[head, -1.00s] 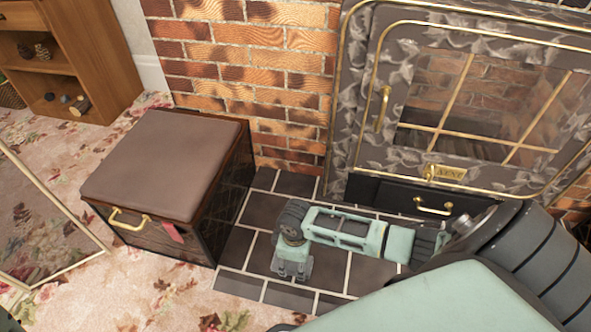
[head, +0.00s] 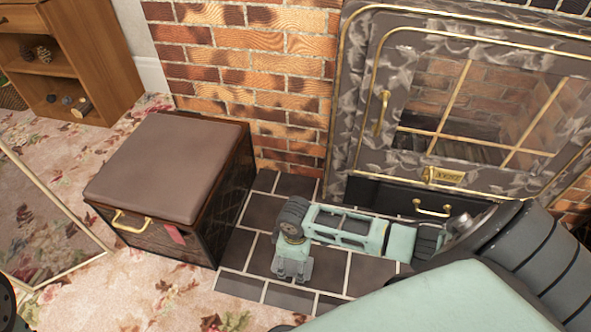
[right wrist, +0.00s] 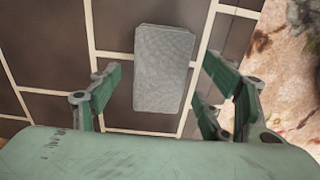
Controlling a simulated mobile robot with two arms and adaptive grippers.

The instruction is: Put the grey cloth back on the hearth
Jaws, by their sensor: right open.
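The grey cloth (right wrist: 163,68) shows in the right wrist view as a small, flat, light grey rectangle. It lies on the dark hearth tiles (right wrist: 60,55), across a pale grout line. My right gripper (right wrist: 158,95) is open and empty, with its green fingers on either side of the cloth in that view. In the head view my right gripper (head: 291,276) points down over the tiled hearth (head: 262,212), to the right of the cushioned box. There the gripper covers most of the cloth's place. My left gripper is not in view.
A cushioned box (head: 165,168) with a brass handle and a pink tab stands left of the hearth. The marbled fireplace (head: 352,95) and brick wall (head: 245,70) rise behind. Floral carpet (head: 180,290) lies in front. A wooden shelf (head: 108,60) stands at the back left.

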